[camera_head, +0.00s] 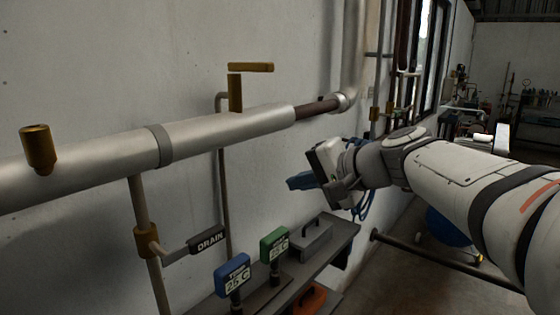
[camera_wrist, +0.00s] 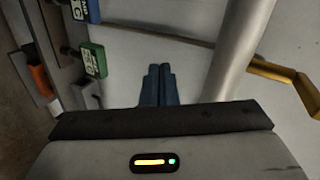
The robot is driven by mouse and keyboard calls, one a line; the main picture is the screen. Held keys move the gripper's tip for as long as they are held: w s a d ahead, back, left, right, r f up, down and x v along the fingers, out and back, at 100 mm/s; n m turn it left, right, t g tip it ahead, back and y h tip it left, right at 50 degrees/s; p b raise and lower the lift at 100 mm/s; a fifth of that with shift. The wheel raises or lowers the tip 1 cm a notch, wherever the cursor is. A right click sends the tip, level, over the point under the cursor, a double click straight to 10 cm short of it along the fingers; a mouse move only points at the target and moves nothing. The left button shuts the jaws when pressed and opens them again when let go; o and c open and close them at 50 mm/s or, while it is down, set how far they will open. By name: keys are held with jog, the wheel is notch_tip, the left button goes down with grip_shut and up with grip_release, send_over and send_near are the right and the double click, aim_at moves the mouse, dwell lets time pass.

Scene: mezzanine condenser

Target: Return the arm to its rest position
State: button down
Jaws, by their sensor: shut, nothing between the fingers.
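My arm reaches in from the right in the head view. My gripper (camera_head: 300,182) has blue fingers and points left toward the wall, below the large silver pipe (camera_head: 90,165) and above the shelf. In the wrist view my gripper (camera_wrist: 157,75) shows its two blue fingers side by side, closed together with nothing between them. It appears to touch nothing. No marker of a rest position shows.
A brass lever (camera_head: 236,90) stands on the pipe. A lever marked DRAIN (camera_head: 205,240) hangs below it. A blue gauge (camera_head: 232,275), a green gauge (camera_head: 274,246) and a grey box (camera_head: 313,236) are at the shelf (camera_head: 340,240).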

jog(key=s+d+f+n+g+h, duration=0.2)
jog(key=s+d+f+h, duration=0.3)
jog(key=s+f, duration=0.4)
jog(key=s+d+f+n+g+h, duration=0.3)
jog(key=s+d+f+h, duration=0.2)
jog(key=f, duration=1)
jog(key=s+d, duration=0.3)
jog(key=s, duration=0.1)
jog(key=shift+f+n, duration=0.15)
jog(key=shift+n, duration=0.25)
jog(key=shift+a, duration=0.1)
